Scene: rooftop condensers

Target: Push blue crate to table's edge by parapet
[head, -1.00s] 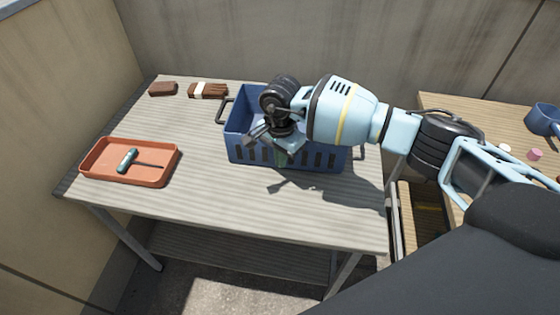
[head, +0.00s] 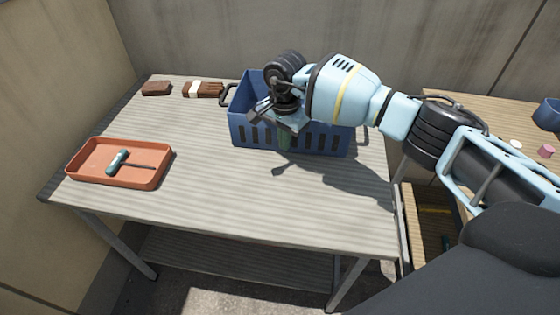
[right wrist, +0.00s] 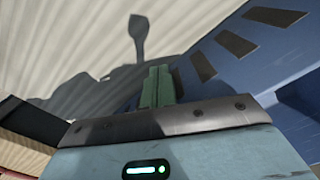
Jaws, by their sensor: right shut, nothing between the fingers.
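The blue crate (head: 318,138) stands upright at the back of the grey slatted table (head: 230,200), close to the concrete parapet wall (head: 230,35). The crate and my arm hide the table's back edge there. My right gripper (head: 284,140) is shut and empty, pointing down at the crate's near slotted wall. In the right wrist view its green fingers (right wrist: 158,88) are together beside the crate's blue wall (right wrist: 245,60); I cannot tell for sure whether they touch. My left gripper is not in view.
An orange tray (head: 83,172) holding a teal-handled tool (head: 118,160) lies at the table's left. A brown block (head: 156,88) and a brown bundle with a white band (head: 205,89) lie along the back edge, the bundle near the crate's handle. The front middle is clear.

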